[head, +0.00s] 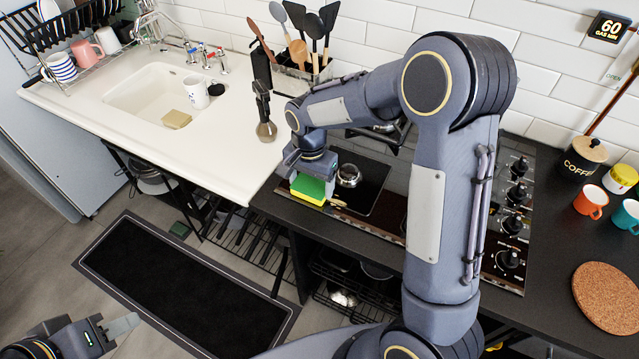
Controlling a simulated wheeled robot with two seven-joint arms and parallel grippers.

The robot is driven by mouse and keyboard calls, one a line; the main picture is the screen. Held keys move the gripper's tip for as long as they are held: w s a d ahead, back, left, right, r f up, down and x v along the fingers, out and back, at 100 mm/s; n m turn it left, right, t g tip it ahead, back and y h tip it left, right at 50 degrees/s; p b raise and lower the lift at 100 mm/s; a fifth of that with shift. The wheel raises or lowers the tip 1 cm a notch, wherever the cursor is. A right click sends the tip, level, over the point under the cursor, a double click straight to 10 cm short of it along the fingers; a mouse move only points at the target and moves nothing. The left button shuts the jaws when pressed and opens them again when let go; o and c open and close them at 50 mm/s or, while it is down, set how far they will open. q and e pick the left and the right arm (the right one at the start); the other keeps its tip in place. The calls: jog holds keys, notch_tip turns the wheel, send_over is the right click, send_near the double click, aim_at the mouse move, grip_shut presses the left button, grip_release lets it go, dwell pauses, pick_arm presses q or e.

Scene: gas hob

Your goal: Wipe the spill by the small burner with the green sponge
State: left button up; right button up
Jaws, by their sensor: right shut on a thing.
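The green sponge (308,189), with a yellow lower layer, is in my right gripper (311,174) at the front left part of the gas hob (372,178). My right gripper is shut on it from above. I cannot tell if the sponge touches the hob surface. A shiny round steel thing (348,175) stands on the hob just right of the sponge. No spill can be made out clearly; my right arm hides much of the hob, including most burners. My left gripper (118,326) is low at the bottom left, over the floor, away from the counter; its opening is unclear.
Hob knobs (511,224) line the hob's right side. Beyond are the coffee jar (584,156), an orange mug (590,201) and a cork mat (606,296). The sink (150,97) lies left, with white counter between.

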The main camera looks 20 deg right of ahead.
aim_at(347, 208)
jog(key=shift+a+f, duration=0.1)
jog(key=shift+f, duration=0.05)
jog(key=shift+s+d+r, duration=0.15)
jog(key=shift+s+d, duration=0.95)
jog(key=shift+s, duration=0.1)
jog(key=shift+s+d+r, duration=0.1)
jog(key=shift+s+d, duration=0.95)
jog(key=shift+s, duration=0.15)
jog(key=shift+s+d+f+b, duration=0.2)
jog(key=shift+s+d+b, duration=0.15)
jog(key=shift+s+d, duration=0.75)
jog(key=shift+s+a, duration=0.1)
jog(key=shift+r, duration=0.1)
notch_tip(347, 208, up, 6)
jog(key=p, duration=0.5)
notch_tip(347, 208, up, 3)
jog(key=p, duration=0.2)
jog(key=shift+p, duration=0.35)
